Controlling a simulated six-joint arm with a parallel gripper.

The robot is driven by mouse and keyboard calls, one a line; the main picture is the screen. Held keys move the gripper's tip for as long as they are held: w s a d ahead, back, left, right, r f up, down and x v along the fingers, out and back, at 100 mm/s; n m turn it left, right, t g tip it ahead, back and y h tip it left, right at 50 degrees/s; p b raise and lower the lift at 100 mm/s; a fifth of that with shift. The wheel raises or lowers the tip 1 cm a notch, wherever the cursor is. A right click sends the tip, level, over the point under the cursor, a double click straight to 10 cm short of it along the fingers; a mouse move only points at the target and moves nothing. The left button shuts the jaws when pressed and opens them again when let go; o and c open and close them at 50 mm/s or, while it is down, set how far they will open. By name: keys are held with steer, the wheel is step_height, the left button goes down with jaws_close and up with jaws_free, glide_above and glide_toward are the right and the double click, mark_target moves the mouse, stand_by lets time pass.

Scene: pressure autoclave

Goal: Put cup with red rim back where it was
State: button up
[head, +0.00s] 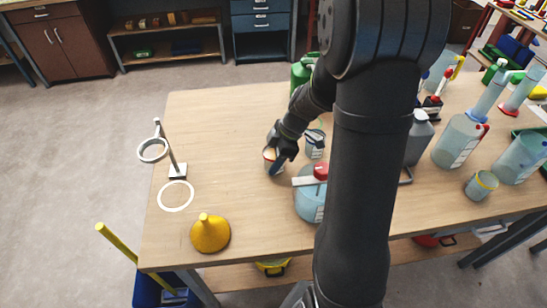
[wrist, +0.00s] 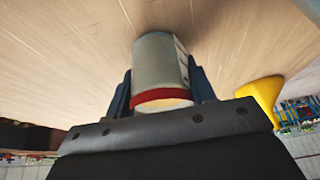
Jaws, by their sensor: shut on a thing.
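The cup with the red rim (head: 273,165) is at the middle of the wooden table, between the fingers of my gripper (head: 278,152). In the wrist view the grey cup (wrist: 159,65) has its red rim towards my gripper and its base towards the table. My gripper, also in the wrist view (wrist: 162,88), is shut on the cup's sides. I cannot tell whether the base touches the table. A white ring mark (head: 175,182) lies on the table at the left, below a ring stand (head: 177,171).
A cup with a dark blue rim (head: 314,151) stands close to the right of my gripper. A red-capped bottle (head: 309,204) is just in front. A yellow funnel (head: 210,235) stands at the front left. Several bottles crowd the right side. The table's back left is clear.

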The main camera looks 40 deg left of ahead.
steer(key=o, duration=1.1)
steer(key=shift+f, duration=0.1)
steer(key=shift+o, duration=0.2)
steer(key=v, duration=1.2)
steer(key=shift+s, duration=0.1)
steer(key=x, duration=1.2)
steer(key=shift+f, duration=0.25)
step_height(320, 180, up, 3)
steer(key=shift+r, duration=0.7)
